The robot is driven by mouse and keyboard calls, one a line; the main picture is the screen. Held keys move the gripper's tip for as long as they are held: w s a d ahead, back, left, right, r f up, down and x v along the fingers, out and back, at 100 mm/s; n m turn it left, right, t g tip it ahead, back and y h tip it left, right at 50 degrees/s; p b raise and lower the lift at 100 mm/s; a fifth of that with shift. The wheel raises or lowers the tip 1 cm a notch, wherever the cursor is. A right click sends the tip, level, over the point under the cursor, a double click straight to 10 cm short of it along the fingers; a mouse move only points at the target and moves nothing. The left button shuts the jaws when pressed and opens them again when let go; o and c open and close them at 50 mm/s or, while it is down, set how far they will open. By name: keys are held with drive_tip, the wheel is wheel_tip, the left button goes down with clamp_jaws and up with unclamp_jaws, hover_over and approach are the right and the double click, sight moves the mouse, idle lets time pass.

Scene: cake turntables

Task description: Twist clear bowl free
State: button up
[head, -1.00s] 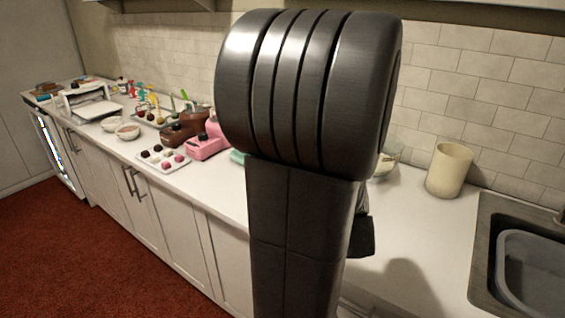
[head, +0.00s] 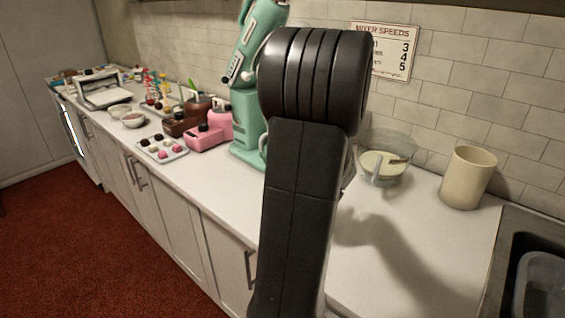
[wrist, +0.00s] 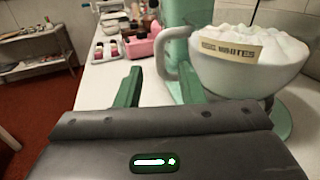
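The clear bowl (wrist: 245,70) is in the wrist view at the right, heaped with white foam and bearing a tan label that seems to end in "WHITES". Its pale handle (wrist: 166,52) curves out on the left side. The bowl stands at the teal mixer (wrist: 185,12), which also shows in the head view (head: 247,95), partly behind my arm. My gripper (wrist: 160,68) is open, its two green fingers apart. The handle is ahead of the fingers, nearer the right one; contact is unclear. My arm hides this bowl and my gripper in the head view.
A glass bowl with batter (head: 385,158) and a cream canister (head: 468,177) stand right of my arm, near the sink (head: 515,235). Left of the mixer are a pink machine (head: 207,133) and a tray of sweets (head: 161,149).

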sight(263, 146)
drive_tip(key=x, duration=0.7)
drive_tip(key=shift+w+p, duration=0.15)
drive_tip(key=shift+p, duration=0.25)
drive_tip(key=shift+c, duration=0.2)
clamp_jaws()
drive_tip(key=shift+r, duration=0.1)
drive_tip(key=shift+s+d+n+g+y+p, duration=0.55)
drive_tip(key=shift+n+y, duration=0.25)
drive_tip(key=shift+y, duration=0.2)
drive_tip(key=shift+s, duration=0.1)
drive_tip(key=shift+s+d+n+g+y+p, duration=0.3)
drive_tip(key=shift+s+d+n+g+y, duration=0.25)
drive_tip(key=shift+n+g+y, duration=0.2)
